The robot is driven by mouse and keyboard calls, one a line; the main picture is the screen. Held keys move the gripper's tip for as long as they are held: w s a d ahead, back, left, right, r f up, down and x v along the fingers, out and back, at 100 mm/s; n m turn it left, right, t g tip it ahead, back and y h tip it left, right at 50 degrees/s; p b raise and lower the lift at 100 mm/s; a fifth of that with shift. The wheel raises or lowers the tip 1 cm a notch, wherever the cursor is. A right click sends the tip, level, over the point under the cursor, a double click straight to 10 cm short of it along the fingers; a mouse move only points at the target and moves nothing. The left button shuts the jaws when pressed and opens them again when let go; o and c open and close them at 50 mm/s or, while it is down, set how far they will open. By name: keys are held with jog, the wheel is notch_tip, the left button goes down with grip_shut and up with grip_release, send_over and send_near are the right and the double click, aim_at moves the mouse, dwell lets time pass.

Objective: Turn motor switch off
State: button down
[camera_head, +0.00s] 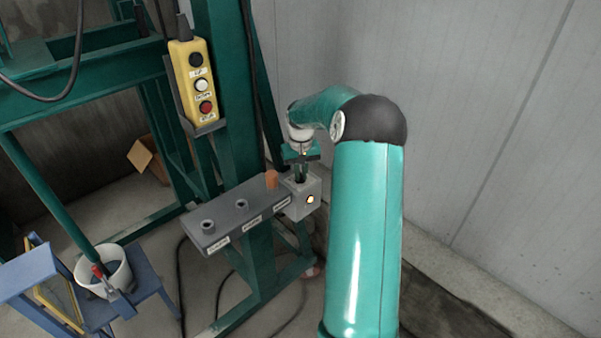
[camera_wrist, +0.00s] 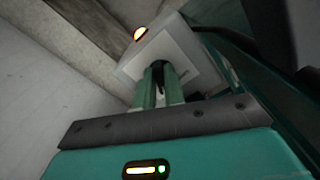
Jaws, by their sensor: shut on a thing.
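The motor switch box (camera_head: 303,196) is a small light-grey box at the right end of a grey shelf on the green frame, with a lit orange-white lamp on its front. In the wrist view the box (camera_wrist: 170,52) fills the upper middle, with its lamp (camera_wrist: 140,33) glowing. My gripper (camera_head: 300,177) is at the top of the box. In the wrist view its two green fingers (camera_wrist: 160,85) are close together, shut on a dark switch knob at the box face. The knob is mostly hidden between the fingers, so its setting cannot be read.
The grey shelf (camera_head: 222,221) carries dark round fittings, an orange cap (camera_head: 271,179) and small labels. A yellow pendant control (camera_head: 196,82) with several buttons hangs on the green frame. A white bucket (camera_head: 118,268) stands on a blue stool (camera_head: 150,276). A grey wall is at right.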

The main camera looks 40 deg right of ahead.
jog(key=n, duration=0.6)
jog(key=shift+d+r, duration=0.1)
jog(key=shift+d, duration=0.15)
jog(key=n, duration=0.6)
jog(key=shift+w+d+n, duration=0.1)
jog(key=shift+d+n, duration=0.05)
jog(key=shift+n, duration=0.15)
jog(key=c, duration=1.5)
grip_release()
notch_tip(320, 180, up, 14)
jog(key=shift+f, duration=0.1)
